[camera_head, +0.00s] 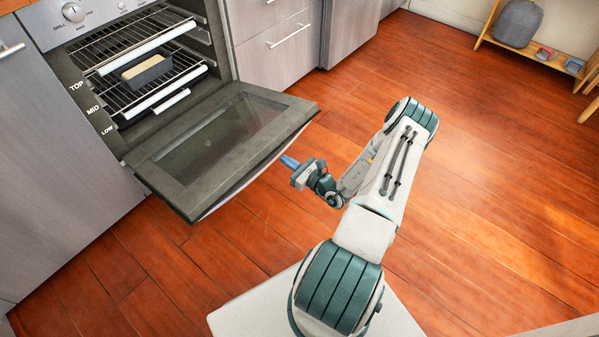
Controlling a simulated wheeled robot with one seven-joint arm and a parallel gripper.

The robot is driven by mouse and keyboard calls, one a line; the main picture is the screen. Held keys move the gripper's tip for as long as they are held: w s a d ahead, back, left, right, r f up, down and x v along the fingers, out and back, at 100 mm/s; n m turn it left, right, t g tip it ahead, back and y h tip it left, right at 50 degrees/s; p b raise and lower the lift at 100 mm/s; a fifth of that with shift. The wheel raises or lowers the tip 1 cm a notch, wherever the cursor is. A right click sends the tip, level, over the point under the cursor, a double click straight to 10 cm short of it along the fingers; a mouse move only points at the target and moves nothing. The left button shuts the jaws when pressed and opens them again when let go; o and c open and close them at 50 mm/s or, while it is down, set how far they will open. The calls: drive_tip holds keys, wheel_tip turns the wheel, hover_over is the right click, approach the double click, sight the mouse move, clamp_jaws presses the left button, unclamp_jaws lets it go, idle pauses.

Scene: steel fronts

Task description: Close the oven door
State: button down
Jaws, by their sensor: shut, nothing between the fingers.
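The oven (75,50) stands at the upper left with its cavity open to view. Its door (222,142) is folded down and lies about level, with its dark glass inner face up. The door's outer edge faces my arm. My gripper (287,161) is shut and empty. It shows just past the outer edge of the door, to the right of its middle, and points left toward it. I cannot tell whether the fingertips touch the door or how their height compares with it. The door handle is hidden from this view.
A loaf tin (147,72) sits on a pulled-out rack (105,52) inside the oven. Grey drawers (272,35) and cabinets flank the oven. A low wooden shelf (535,55) stands at the upper right. The wooden floor (490,170) is clear on the right.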

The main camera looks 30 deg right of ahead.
drive_tip(key=shift+w+r, duration=0.15)
drive_tip(key=shift+r, duration=0.7)
drive_tip(key=shift+w+r, duration=0.1)
drive_tip(key=shift+r, duration=0.7)
drive_tip(key=shift+r, duration=0.1)
